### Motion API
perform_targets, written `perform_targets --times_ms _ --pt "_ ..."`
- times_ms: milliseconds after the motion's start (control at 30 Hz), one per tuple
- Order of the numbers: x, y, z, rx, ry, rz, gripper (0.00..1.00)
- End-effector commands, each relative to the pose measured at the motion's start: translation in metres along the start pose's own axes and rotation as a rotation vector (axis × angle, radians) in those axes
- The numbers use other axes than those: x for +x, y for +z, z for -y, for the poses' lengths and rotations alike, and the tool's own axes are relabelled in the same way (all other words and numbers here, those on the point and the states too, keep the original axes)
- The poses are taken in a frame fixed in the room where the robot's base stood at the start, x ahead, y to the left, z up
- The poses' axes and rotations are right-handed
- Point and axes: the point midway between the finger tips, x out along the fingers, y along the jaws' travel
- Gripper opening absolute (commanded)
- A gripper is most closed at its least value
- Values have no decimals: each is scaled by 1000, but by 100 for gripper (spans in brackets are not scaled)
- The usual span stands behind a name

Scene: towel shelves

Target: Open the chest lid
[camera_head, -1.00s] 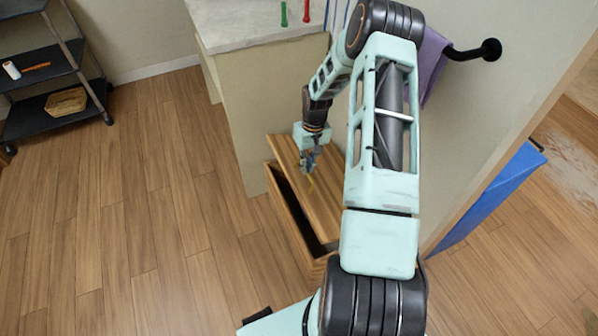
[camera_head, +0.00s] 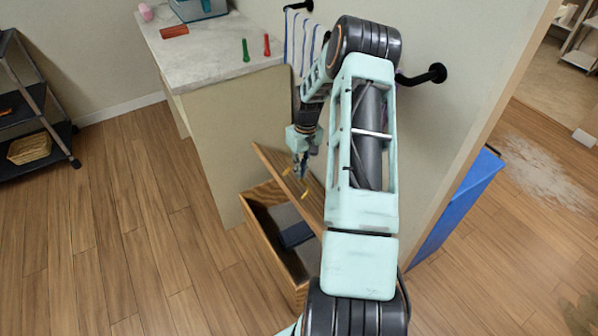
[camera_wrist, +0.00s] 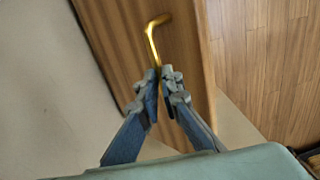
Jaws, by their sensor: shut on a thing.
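The wooden chest (camera_head: 264,242) stands on the floor against the counter's end in the head view. Its lid (camera_head: 313,211) is raised and tilted, leaving the inside visible. A dark blue folded thing (camera_head: 296,235) lies inside. The lid carries a golden handle, which shows clearly in the wrist view (camera_wrist: 152,42). My gripper (camera_head: 300,168) is at the lid's raised face; in the wrist view its fingertips (camera_wrist: 161,78) are closed on one end of the handle. My arm hides the chest's right part.
A counter (camera_head: 225,50) with a green and a red item stands behind the chest. A dark shelf rack (camera_head: 30,100) is at the left. The floor at left is clear.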

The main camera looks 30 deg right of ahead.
Motion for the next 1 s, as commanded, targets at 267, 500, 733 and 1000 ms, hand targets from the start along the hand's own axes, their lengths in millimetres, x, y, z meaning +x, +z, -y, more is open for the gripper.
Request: perform_targets --times_ms 267,500,733,1000 --pt "8 4 -16 6 23 -2 20" --pt "7 4 -16 6 23 -2 26" --pt "4 4 -15 5 23 -3 26" --pt "-36 3 -12 6 22 -7 26"
